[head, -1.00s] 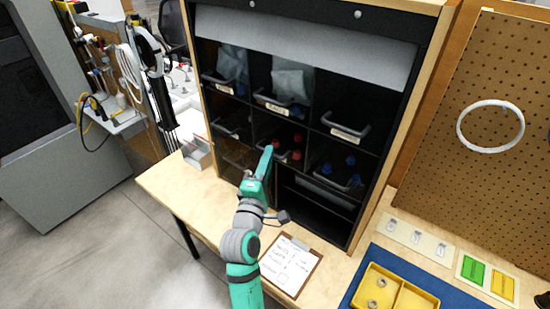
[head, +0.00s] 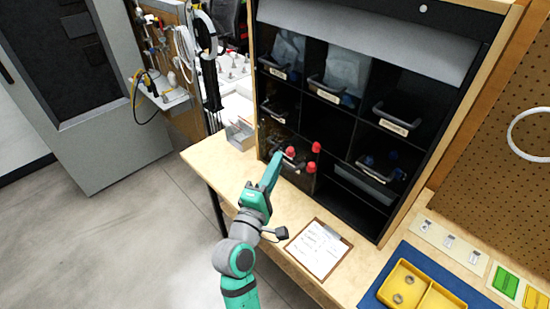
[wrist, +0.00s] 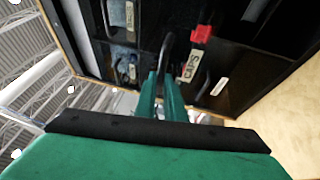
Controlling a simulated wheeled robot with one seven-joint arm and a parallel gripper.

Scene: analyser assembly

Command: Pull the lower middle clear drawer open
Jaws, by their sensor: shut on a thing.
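The clear drawer with red caps (head: 300,175) stands well out from the cabinet, in front of a dark empty middle cell. In the wrist view its CAPS label (wrist: 192,66) and a red cap (wrist: 203,35) show beside the dark handle (wrist: 167,48). My gripper (head: 275,160) is at the drawer's front in the head view. In the wrist view my gripper's two green fingers (wrist: 161,85) are shut on the drawer's handle. The fingertips partly hide the handle's lower part.
The black cabinet (head: 405,205) holds other clear drawers, one with blue items (head: 372,176) to the right. A clipboard (head: 318,248) and a yellow tray (head: 412,290) on a blue mat lie on the wooden bench. Open floor (head: 120,235) lies to the left.

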